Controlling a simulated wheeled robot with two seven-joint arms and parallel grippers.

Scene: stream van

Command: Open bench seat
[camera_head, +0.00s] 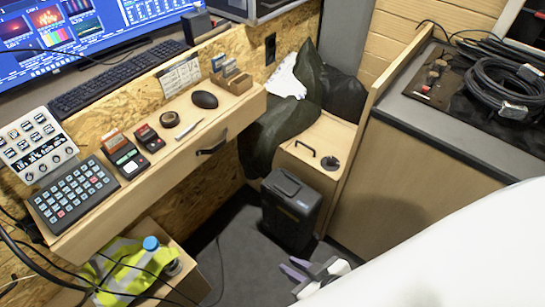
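The bench seat (318,137) is a light wooden box at the back centre, with a black bar handle and a round black fitting on its wooden top. The top looks shut. A dark green jacket (290,115) and other dark cloth cover its rear and left part. A black bin-like case (291,209) stands on the floor right in front of the bench. My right gripper (294,267) is low in the picture, in front of the case and well short of the bench handle. Its two fingers look apart, with nothing between them. My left gripper is out of view.
A wooden desk (226,115) with a drawer, keypads and small devices runs along the left. A grey counter (445,128) with coiled cables (500,88) stands at the right. Dark floor (235,245) is free between.

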